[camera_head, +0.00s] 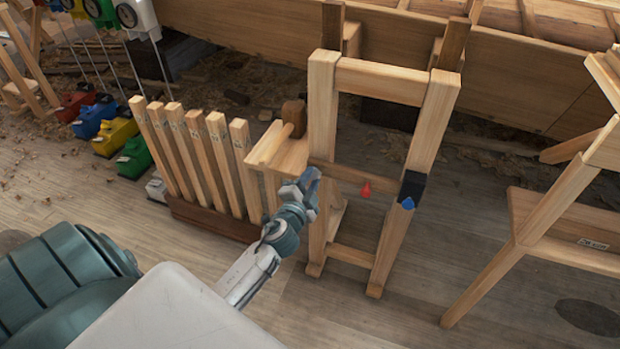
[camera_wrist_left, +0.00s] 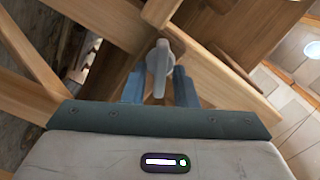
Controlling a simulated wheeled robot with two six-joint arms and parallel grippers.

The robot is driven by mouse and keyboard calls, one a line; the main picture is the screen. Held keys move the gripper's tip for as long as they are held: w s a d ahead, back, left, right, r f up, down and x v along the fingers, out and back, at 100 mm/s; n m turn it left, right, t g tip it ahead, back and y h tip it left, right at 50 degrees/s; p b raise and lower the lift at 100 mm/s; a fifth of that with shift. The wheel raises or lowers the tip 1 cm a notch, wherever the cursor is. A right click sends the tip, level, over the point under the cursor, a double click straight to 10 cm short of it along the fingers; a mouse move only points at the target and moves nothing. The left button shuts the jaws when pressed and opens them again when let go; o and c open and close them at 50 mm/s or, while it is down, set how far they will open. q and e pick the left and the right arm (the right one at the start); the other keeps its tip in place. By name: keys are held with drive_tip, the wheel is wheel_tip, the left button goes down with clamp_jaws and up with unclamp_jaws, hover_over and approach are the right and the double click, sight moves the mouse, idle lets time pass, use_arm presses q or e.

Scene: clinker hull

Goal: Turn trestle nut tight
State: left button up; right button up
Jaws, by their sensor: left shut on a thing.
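The wooden trestle (camera_head: 322,105) stands upright in the middle of the head view, in front of the hull (camera_head: 240,22). My left gripper (camera_head: 308,182) is at its left leg, about mid-height. In the left wrist view, a grey nut with a wing-like lever (camera_wrist_left: 159,70) sits against the wood, between the two fingers of my left gripper (camera_wrist_left: 160,84). The gripper is shut on this nut. My right gripper is not in view.
A rack of wooden slats (camera_head: 218,165) stands close on the left. Coloured blocks (camera_head: 116,137) sit further left. Another wooden trestle (camera_head: 545,215) stands right; floor between is open.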

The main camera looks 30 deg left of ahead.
use_arm(q)
drive_tip(key=shift+m, duration=0.6)
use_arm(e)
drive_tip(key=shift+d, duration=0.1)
use_arm(q)
drive_tip(key=o, duration=0.7)
drive_tip(key=shift+c, duration=0.2)
